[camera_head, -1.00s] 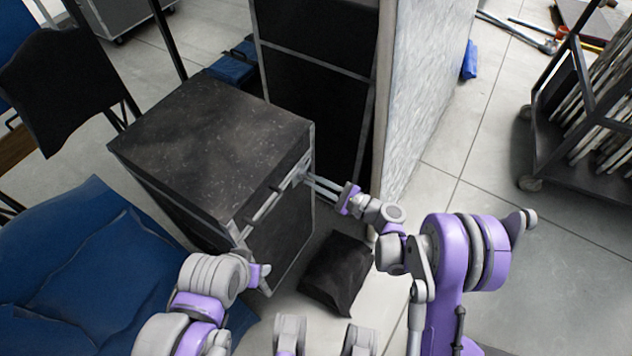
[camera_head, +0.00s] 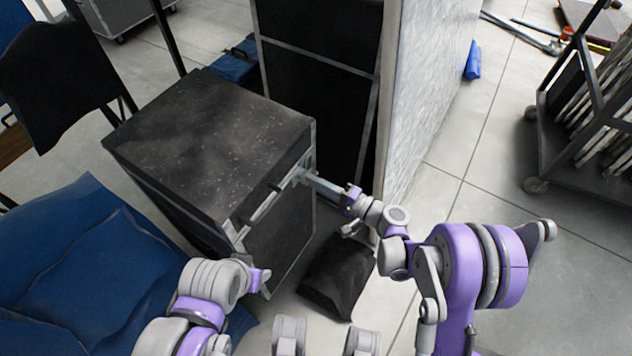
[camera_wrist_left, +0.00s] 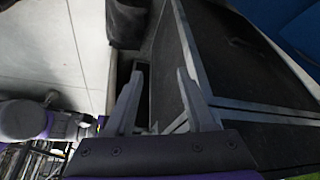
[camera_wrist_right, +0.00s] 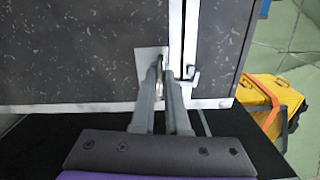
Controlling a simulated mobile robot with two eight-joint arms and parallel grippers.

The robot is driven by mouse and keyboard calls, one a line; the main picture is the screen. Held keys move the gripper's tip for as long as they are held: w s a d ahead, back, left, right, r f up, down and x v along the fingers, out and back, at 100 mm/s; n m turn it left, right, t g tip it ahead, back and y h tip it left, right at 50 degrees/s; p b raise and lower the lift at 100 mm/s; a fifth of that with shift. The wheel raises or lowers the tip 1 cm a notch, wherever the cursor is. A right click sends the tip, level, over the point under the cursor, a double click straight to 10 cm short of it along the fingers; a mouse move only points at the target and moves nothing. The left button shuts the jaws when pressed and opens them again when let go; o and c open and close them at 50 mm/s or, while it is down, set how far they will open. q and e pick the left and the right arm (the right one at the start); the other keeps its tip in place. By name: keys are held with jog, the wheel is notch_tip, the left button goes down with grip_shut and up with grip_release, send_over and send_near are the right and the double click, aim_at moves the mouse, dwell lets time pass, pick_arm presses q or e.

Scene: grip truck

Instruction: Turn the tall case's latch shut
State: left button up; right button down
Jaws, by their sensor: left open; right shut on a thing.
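The case (camera_head: 215,135) is black and speckled with metal edges, standing left of centre in the head view. My right gripper (camera_head: 306,178) reaches its upper right edge. In the right wrist view, its fingers (camera_wrist_right: 164,78) are shut on the latch (camera_wrist_right: 158,66), a small metal piece standing on a light plate beside a metal edge strip. The fingers hide part of the latch. My left gripper (camera_head: 262,280) is low at the case's near side; in the left wrist view, its fingers (camera_wrist_left: 160,85) are open and empty beside the case's metal edge.
A black bag (camera_head: 338,275) lies on the floor right of the case. A taller black case (camera_head: 318,95) stands behind, against a pale wall (camera_head: 425,95). A blue cloth-covered thing (camera_head: 75,270) is at left. A dark cart (camera_head: 590,150) stands at right, with open floor before it.

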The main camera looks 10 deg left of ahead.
jog(key=shift+n, duration=0.9)
jog(key=c, duration=0.9)
grip_release()
jog(key=v, duration=1.1)
jog(key=shift+f+p, duration=0.1)
jog(key=shift+p, duration=0.25)
jog(key=shift+a, duration=0.1)
